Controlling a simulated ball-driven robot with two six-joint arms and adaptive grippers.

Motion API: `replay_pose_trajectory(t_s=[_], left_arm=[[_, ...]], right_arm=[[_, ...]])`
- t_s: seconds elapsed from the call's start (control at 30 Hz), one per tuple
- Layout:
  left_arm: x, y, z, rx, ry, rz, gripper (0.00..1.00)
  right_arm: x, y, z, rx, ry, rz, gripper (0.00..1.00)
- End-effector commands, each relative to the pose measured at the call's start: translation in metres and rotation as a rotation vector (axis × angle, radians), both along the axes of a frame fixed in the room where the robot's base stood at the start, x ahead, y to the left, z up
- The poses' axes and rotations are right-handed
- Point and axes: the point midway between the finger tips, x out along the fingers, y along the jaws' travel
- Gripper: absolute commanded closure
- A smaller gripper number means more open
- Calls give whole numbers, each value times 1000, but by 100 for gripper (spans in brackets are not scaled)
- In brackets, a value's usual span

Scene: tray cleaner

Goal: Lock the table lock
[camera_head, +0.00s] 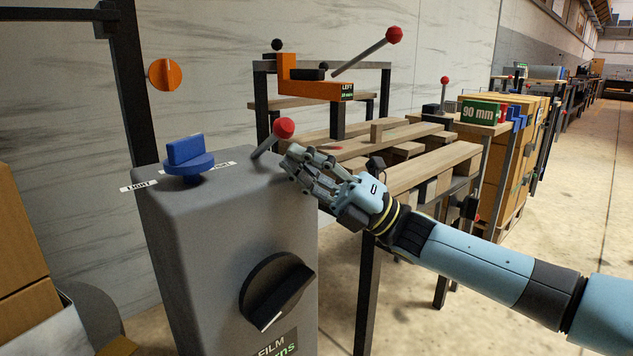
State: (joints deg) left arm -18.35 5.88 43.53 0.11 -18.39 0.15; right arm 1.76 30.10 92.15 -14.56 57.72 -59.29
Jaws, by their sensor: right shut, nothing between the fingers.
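My right gripper (293,163) reaches in from the right, at the back right corner of a grey machine housing (220,230). Its fingers are shut and empty. A short lever with a red ball knob (284,128) stands just behind and above the fingertips; I cannot tell whether they touch it. A longer lever with a red knob (394,35) rises from an orange bracket (310,88) marked LEFT on the rack behind. No part is clearly labelled as the table lock. My left gripper is out of view.
The housing carries a blue knob (187,155) and a black dial (277,290). An orange knob (165,74) is on a dark post. A slatted wooden table (435,167) stands behind my right arm. Cardboard boxes (15,250) stand at left. Open floor lies at right.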

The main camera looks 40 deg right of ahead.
Motion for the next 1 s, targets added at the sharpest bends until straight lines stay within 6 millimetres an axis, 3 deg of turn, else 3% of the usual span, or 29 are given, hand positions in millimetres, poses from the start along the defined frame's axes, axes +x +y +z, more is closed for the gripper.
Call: replay_pose_trajectory(t_s=[0.47,0.67,1.0], left_arm=[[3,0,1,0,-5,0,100],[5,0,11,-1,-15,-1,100],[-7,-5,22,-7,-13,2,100]], right_arm=[[4,-1,5,0,1,0,100],[5,-1,13,-2,29,0,100],[8,-1,22,-7,91,0,100]])
